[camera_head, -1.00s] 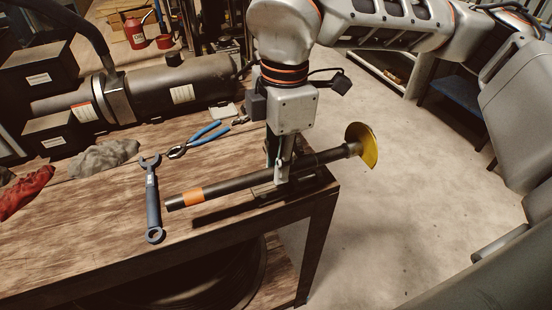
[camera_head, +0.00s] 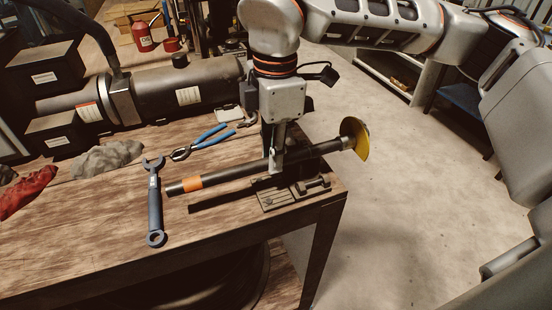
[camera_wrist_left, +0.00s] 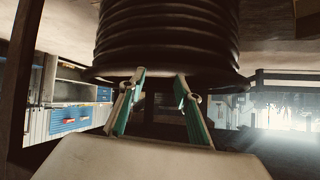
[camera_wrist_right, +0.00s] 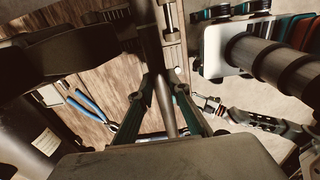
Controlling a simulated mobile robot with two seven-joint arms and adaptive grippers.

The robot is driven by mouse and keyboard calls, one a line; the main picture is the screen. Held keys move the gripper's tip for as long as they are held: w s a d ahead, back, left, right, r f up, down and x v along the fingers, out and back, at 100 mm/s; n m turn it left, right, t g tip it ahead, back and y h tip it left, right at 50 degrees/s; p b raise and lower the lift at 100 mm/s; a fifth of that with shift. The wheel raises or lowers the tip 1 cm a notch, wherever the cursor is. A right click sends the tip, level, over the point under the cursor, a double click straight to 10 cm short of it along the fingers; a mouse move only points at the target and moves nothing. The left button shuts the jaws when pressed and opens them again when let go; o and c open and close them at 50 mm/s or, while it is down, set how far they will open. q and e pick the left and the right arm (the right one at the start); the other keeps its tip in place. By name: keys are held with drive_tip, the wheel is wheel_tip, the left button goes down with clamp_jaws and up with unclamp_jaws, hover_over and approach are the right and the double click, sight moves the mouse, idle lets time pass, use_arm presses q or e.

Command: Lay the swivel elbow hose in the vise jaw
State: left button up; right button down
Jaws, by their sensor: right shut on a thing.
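The swivel elbow hose is a long dark tube (camera_head: 231,179) with an orange band near its left end and a yellow disc-like piece at its right end. My right gripper (camera_head: 276,166) is shut on its middle and holds it roughly level above the bench, with its shadow below. In the right wrist view the tube (camera_wrist_right: 166,107) runs between the fingers. The vise (camera_head: 291,192) sits at the bench corner, in front of and below the hose; its jaw is hard to make out. My left gripper (camera_wrist_left: 158,92) is open and empty, under a dark ribbed coil (camera_wrist_left: 167,40).
A blue-grey wrench (camera_head: 155,205) lies just left of the hose's banded end. Blue-handled pliers (camera_head: 205,140), a grey cloth (camera_head: 106,158) and a red cloth (camera_head: 28,190) lie further back and left. A large dark cylinder machine (camera_head: 160,95) stands at the back.

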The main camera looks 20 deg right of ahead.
drive_tip(key=shift+w+f, duration=0.1)
drive_tip(key=shift+w, duration=0.3)
drive_tip(key=shift+w+f+b, duration=0.7)
drive_tip(key=shift+w+f, duration=0.4)
drive_tip(key=shift+w, duration=0.2)
drive_tip(key=shift+f, duration=0.45)
drive_tip(key=shift+f+b, duration=0.2)
drive_tip(key=shift+b, duration=0.1)
drive_tip(key=c, duration=1.8)
unclamp_jaws()
drive_tip(key=shift+s, duration=0.1)
drive_tip(key=shift+c, duration=0.2)
